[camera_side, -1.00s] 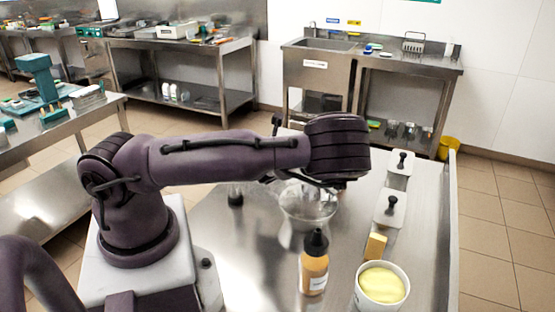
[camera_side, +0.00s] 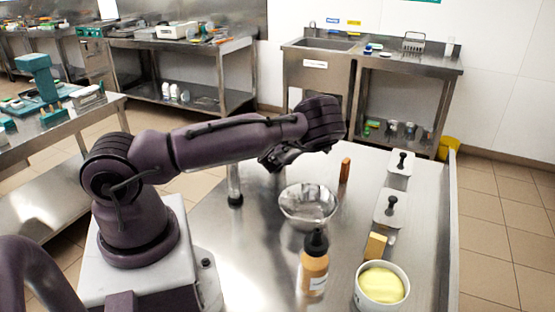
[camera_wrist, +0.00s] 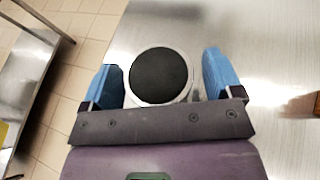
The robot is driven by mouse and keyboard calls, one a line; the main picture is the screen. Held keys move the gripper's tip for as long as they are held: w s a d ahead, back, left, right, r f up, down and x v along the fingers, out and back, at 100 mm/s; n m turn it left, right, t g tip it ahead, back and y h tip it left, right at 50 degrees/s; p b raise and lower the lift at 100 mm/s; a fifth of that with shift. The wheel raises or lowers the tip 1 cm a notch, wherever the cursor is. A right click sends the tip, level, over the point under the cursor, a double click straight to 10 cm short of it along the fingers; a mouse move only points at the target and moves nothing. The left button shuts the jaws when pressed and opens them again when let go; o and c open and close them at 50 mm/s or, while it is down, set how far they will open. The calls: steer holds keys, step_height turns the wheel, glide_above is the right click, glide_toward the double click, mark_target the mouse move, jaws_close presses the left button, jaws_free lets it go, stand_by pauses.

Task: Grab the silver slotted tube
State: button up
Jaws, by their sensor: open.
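The silver tube (camera_side: 234,178) stands upright on the steel table, left of the glass bowl, with a dark lower end; no slots can be made out. In the wrist view a round black disc with a pale silver rim (camera_wrist: 187,62), apparently the tube seen end-on, lies between my blue fingers. My gripper (camera_wrist: 162,68) is open, one finger to each side of this disc, and holds nothing. In the side view my gripper (camera_side: 274,160) is partly hidden by my wrist, up and right of the tube. Contact cannot be told.
Right of the tube are a clear bowl (camera_side: 308,206) and a brown upright handle (camera_side: 345,170). An orange bottle (camera_side: 314,272), a tub of yellow stuff (camera_side: 381,285), a yellow block (camera_side: 376,246) and two lidded containers (camera_side: 390,209) stand nearer the right edge.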

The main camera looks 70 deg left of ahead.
steer(key=shift+a, duration=0.1)
steer(key=c, duration=1)
steer(key=shift+w, duration=0.1)
steer(key=shift+c, duration=0.3)
